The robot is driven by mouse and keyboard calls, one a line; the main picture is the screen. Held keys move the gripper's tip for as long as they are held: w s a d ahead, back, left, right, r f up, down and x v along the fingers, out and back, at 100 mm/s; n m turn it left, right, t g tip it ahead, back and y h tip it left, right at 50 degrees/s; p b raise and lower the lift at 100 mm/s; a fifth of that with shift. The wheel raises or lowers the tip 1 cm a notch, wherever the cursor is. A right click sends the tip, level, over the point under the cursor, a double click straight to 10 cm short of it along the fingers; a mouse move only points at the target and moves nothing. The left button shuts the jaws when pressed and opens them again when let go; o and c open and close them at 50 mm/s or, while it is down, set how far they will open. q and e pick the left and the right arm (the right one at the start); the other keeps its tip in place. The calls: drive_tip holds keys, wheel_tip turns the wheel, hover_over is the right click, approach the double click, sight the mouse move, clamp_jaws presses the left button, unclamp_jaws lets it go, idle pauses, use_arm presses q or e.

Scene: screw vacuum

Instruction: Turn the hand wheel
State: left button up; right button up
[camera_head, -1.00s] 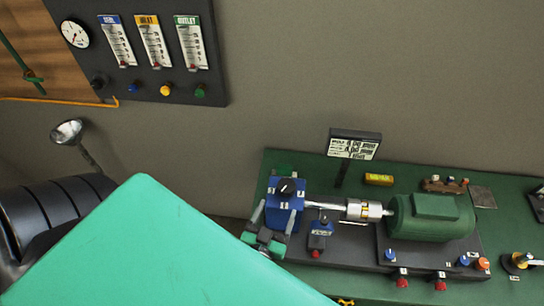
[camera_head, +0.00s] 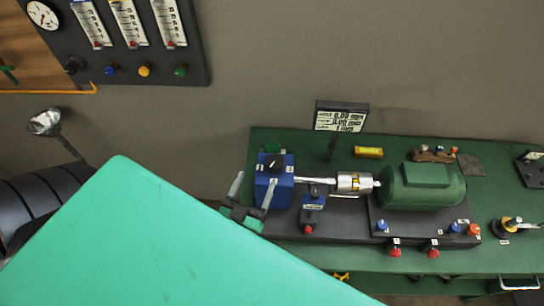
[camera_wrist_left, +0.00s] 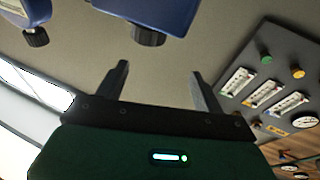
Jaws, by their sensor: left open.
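I cannot pick out a hand wheel for certain in either view. A blue block (camera_head: 263,190) with a black knob (camera_head: 273,163) stands at the left end of the shaft on the bench. My left gripper (camera_head: 257,178) is open and empty, its two fingers showing in front of and left of this block in the head view; contact cannot be told. In the wrist view the open fingers (camera_wrist_left: 160,70) have nothing between them, and blue bodies with dark knobs (camera_wrist_left: 148,36) show above. My teal arm cover hides much of the lower left. My right gripper is out of view.
A green motor (camera_head: 422,190), a silver coupling (camera_head: 354,183) and a small display (camera_head: 341,116) are on the green bench (camera_head: 300,140). A gauge panel (camera_head: 195,60) hangs on the wall at upper left. A lamp-like silver cup (camera_head: 45,122) stands at left.

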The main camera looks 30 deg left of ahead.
use_arm(q)
drive_tip(key=w+a+r+m+t+h+b, duration=0.2)
drive_tip(key=w+a+m+t+h+b, duration=0.15)
drive_tip(key=m+h, duration=0.45)
drive_tip(key=m+g+h+b, duration=0.3)
drive_tip(key=m+g+h, duration=0.85)
drive_tip(key=g, duration=0.85)
approach(275, 161)
drive_tip(key=shift+n+h, duration=0.65)
drive_tip(key=shift+n, duration=0.3)
drive_tip(key=p+x, duration=0.1)
drive_tip(key=x, duration=0.2)
drive_tip(key=p+x, duration=0.1)
drive_tip(key=x, duration=0.2)
drive_tip(key=f+p+x, duration=0.1)
drive_tip(key=p+x, duration=0.1)
drive_tip(key=shift+w+d, duration=0.2)
drive_tip(key=shift+d, duration=0.2)
drive_tip(key=shift+w+d+f, duration=0.15)
drive_tip(key=shift+d, duration=0.4)
